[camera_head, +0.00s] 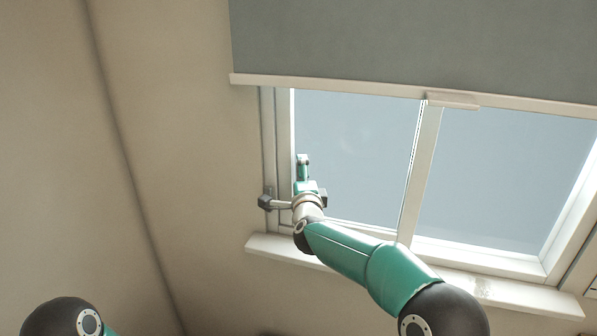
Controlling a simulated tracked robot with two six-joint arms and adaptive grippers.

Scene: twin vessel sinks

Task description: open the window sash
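The window has a left sash (411,184) and a right pane (507,180) in white frames, with a pale upright bar between them. I see no clear gap at the left sash's edge. My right arm reaches up from the bottom right, and its gripper (305,187) is in front of the left sash's lower left corner, by the left frame. Dark and silver parts stick out to its left over the frame; I cannot tell whether they are a window handle or gripper parts. The fingers are too small and overlapped to judge. My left gripper is out of view; only part of that arm shows at the bottom left.
A grey roller blind (420,42) with a pale bottom bar covers the top of the window. A small pale block (453,100) sits at that bar. A white sill (520,295) runs under the window, behind my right arm. The beige wall (190,130) at left is clear.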

